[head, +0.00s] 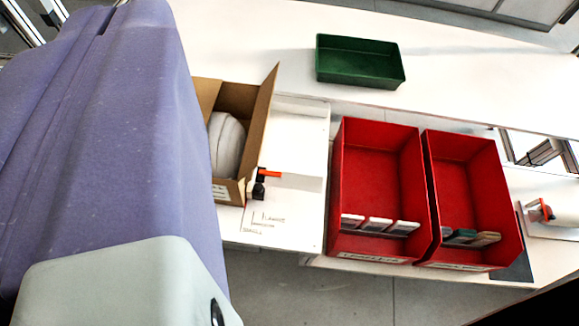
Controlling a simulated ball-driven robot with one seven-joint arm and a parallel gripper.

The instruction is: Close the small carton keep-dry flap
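A brown cardboard carton (227,192) stands open on the white table, left of centre. Its right-hand flap (263,125) stands up and leans outward. A white rounded shell (226,143) sits inside the carton. I cannot read any keep-dry marking; a small white label (221,192) is on the carton's near face. My large purple and pale grey arm fills the left side of the picture and hides the carton's left part. My gripper is not visible.
A small black and orange object (260,184) is right beside the carton's near right corner. Two red bins (338,190) (508,190) stand to the right, with small items inside. A green tray (360,78) sits farther back. The white table around it is mostly clear.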

